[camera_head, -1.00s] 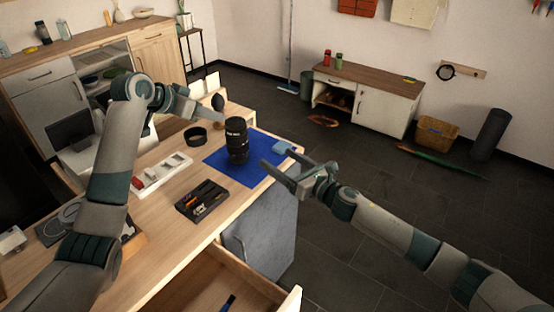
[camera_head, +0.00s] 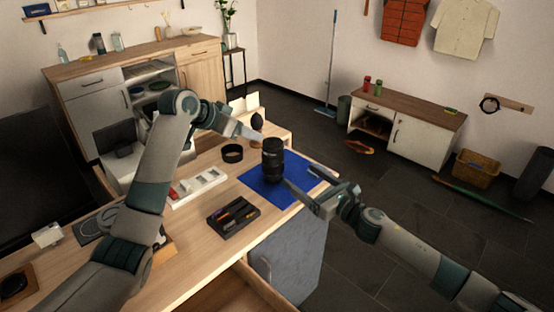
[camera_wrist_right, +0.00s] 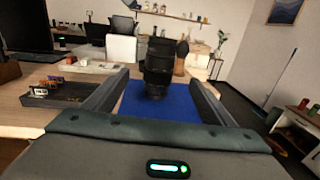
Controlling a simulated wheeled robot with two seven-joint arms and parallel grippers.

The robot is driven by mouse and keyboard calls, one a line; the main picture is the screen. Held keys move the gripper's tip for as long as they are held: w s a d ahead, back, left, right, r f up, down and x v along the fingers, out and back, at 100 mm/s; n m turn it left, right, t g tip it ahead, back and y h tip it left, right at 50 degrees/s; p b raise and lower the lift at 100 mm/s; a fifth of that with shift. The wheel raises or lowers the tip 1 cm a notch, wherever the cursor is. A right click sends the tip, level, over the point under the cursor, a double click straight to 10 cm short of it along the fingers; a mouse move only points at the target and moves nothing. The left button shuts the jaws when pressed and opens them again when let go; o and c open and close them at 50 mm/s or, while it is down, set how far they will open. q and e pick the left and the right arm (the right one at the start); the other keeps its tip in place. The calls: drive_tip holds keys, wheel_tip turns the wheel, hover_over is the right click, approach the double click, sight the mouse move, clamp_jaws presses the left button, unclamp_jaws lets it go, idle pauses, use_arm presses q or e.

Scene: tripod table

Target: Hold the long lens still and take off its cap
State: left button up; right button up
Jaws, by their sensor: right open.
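The long black lens (camera_head: 273,162) stands upright on a blue mat (camera_head: 254,184). Its cap cannot be told apart from the dark top end. My left gripper (camera_head: 257,137) comes in from the left close to the top of the lens; its finger gap is not clear and I cannot tell whether it touches. My right gripper (camera_head: 304,184) is open and empty, low on the near right side of the lens. In the right wrist view the lens (camera_wrist_right: 158,68) stands ahead, in line with the gap between the two fingers (camera_wrist_right: 157,80).
A black ring (camera_head: 232,153) stands left of the lens. A dark bulb-shaped object (camera_head: 257,121) stands behind the lens.

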sight(273, 156)
drive_tip(key=x, duration=1.4)
drive_tip(key=shift+w+a, duration=0.25)
drive_tip(key=shift+w, duration=0.05)
